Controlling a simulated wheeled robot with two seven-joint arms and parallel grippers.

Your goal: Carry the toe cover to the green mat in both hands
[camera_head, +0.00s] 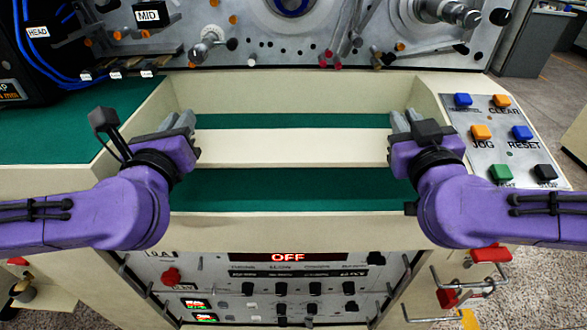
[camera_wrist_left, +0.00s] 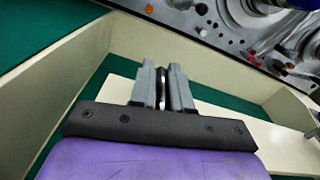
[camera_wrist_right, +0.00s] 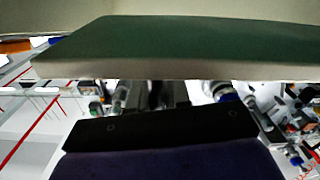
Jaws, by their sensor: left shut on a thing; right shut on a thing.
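The toe cover (camera_head: 290,148) is a long cream board spanning between my two grippers over the tray-like recess, roughly level. My left gripper (camera_head: 186,123) is shut on its left end; the board also shows in the left wrist view (camera_wrist_left: 225,116). My right gripper (camera_head: 398,124) is shut on its right end. The fingers hide the exact grip at both ends. Green matting (camera_head: 290,186) shows in front of and behind the board within the cream walls. Another green surface (camera_head: 60,125) lies at the left; I cannot tell which is the task's green mat.
Cream walls (camera_head: 135,128) enclose the recess closely around both grippers. A button panel (camera_head: 510,140) is at the right. Machine levers and a spindle (camera_head: 440,12) stand behind. A black box with blue cables (camera_head: 50,45) is at the back left. A control panel (camera_head: 270,275) is in front.

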